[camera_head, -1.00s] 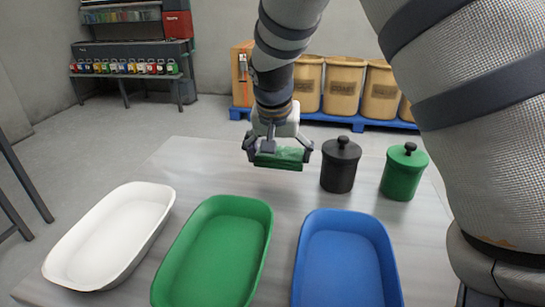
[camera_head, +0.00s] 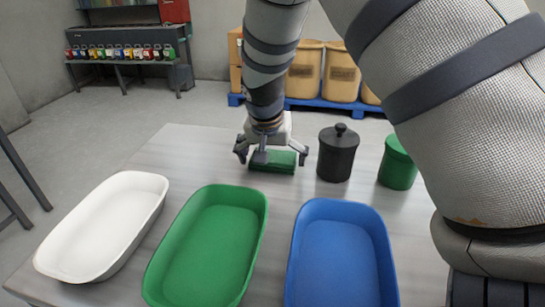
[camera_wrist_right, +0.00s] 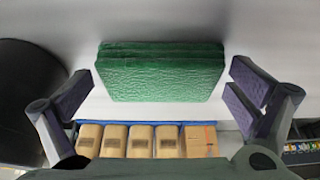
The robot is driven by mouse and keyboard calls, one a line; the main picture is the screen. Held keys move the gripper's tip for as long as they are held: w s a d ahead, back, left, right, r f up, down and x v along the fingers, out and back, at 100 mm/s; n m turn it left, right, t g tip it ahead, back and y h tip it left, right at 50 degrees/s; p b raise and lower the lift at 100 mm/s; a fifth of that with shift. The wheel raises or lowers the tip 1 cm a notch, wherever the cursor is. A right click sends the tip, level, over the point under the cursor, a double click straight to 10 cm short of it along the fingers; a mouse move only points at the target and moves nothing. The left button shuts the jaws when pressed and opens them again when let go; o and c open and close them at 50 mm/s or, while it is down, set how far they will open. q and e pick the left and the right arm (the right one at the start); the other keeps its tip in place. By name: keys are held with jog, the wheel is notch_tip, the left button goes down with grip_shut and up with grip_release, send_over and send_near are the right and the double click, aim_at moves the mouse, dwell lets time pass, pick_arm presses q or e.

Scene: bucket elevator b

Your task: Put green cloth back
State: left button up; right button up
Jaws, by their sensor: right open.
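The green cloth (camera_head: 272,162) is a folded, thick rectangular stack on the pale table (camera_head: 185,160), behind the green and blue trays and left of the black jar. My right gripper (camera_head: 271,155) is right over it, pointing down, with its fingers spread wide. In the right wrist view the cloth (camera_wrist_right: 162,72) lies between the open fingers (camera_wrist_right: 160,95), with a gap on each side. Whether the cloth rests fully on the table is hard to see. My left gripper is not in view.
A white tray (camera_head: 158,178), a green tray (camera_head: 258,195) and a blue tray (camera_head: 375,215) stand empty along the near side. A black lidded jar (camera_head: 338,155) and a green jar (camera_head: 397,165) stand right of the cloth. The table's far left is clear.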

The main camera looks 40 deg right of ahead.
jog(key=shift+r, duration=0.25)
jog(key=v, duration=1.1)
jog(key=shift+r, duration=0.4)
jog(key=shift+s, duration=0.15)
